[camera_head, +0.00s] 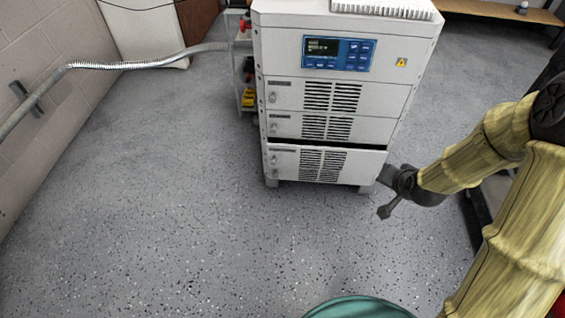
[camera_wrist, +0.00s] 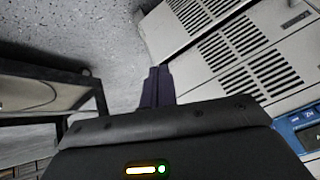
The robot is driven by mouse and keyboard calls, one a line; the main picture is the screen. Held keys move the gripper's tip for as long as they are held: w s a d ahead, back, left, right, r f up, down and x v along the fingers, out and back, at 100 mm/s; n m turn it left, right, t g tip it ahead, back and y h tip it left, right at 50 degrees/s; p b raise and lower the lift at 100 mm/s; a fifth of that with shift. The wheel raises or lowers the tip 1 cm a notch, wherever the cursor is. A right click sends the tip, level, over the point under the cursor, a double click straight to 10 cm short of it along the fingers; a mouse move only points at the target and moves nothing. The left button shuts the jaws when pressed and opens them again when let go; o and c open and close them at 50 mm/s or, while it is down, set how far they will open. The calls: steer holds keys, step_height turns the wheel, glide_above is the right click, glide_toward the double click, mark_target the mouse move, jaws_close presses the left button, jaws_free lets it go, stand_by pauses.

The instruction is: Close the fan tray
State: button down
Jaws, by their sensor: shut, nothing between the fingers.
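The white cabinet (camera_head: 262,75) stands on the floor with several louvred front panels. Its lowest panel (camera_head: 322,164) looks like the fan tray; it stands slightly forward, with a dark gap along its top edge. The louvred panels also show in the wrist view (camera_wrist: 205,50). My gripper (camera_head: 384,211) is just right of the lowest panel, low over the floor and apart from it. Its dark fingers show together and empty in the wrist view (camera_wrist: 156,86), with floor beyond their tips. Whether they line up with the panel front is hard to tell.
A blue display panel (camera_head: 337,53) is on the cabinet's upper front. A green rounded thing (camera_head: 358,308) is at the bottom edge. Floor in front is clear.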

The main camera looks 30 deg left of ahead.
steer(key=s+d+r+g+h+p, duration=0.3)
steer(key=s+d+r+g, duration=0.1)
steer(key=s+d+r, duration=0.8)
steer(key=s, duration=0.3)
steer(key=shift+d, duration=0.25)
